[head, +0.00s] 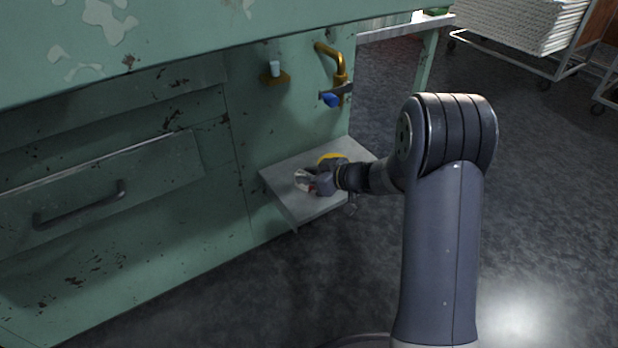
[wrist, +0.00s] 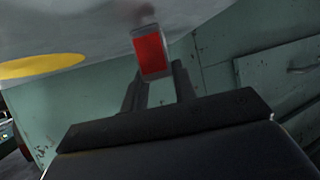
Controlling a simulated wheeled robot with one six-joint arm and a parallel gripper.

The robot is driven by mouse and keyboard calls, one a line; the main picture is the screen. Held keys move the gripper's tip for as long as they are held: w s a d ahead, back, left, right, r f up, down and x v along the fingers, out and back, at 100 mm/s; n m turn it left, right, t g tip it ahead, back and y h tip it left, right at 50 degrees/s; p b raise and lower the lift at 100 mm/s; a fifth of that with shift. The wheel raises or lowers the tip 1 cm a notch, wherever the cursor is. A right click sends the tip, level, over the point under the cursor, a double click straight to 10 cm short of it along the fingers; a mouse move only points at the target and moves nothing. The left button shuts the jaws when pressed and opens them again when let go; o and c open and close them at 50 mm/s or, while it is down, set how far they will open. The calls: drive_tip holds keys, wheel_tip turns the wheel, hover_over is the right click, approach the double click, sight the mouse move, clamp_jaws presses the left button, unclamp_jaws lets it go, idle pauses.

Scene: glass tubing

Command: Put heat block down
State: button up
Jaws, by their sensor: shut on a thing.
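The heat block is a small grey block with a red face (wrist: 151,52). In the wrist view it sits between the tips of my gripper's two dark fingers (wrist: 158,78), which are shut on it. In the head view my gripper (head: 308,182) is low over the grey side shelf (head: 283,181), and only a little pale and red of the block shows there. A yellow round mark (head: 331,159) lies on the shelf behind my gripper, and it also shows at the left of the wrist view (wrist: 40,66). I cannot tell whether the block touches the shelf.
The green bench front with a drawer (head: 100,185) stands left of and behind the shelf. A brass pipe with a blue-handled valve (head: 330,99) and a small bracket holding a clear vial (head: 275,72) are above it. Open floor lies to the right.

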drive_tip(key=o, duration=1)
drive_tip(key=shift+o, duration=0.2)
drive_tip(key=shift+d+r, duration=0.15)
drive_tip(key=shift+r, duration=0.05)
drive_tip(key=p+v, duration=0.2)
drive_tip(key=v, duration=0.9)
drive_tip(key=shift+s+d+p, duration=0.25)
drive_tip(key=shift+s+p, duration=0.05)
drive_tip(key=shift+p, duration=0.05)
drive_tip(key=shift+r, duration=0.1)
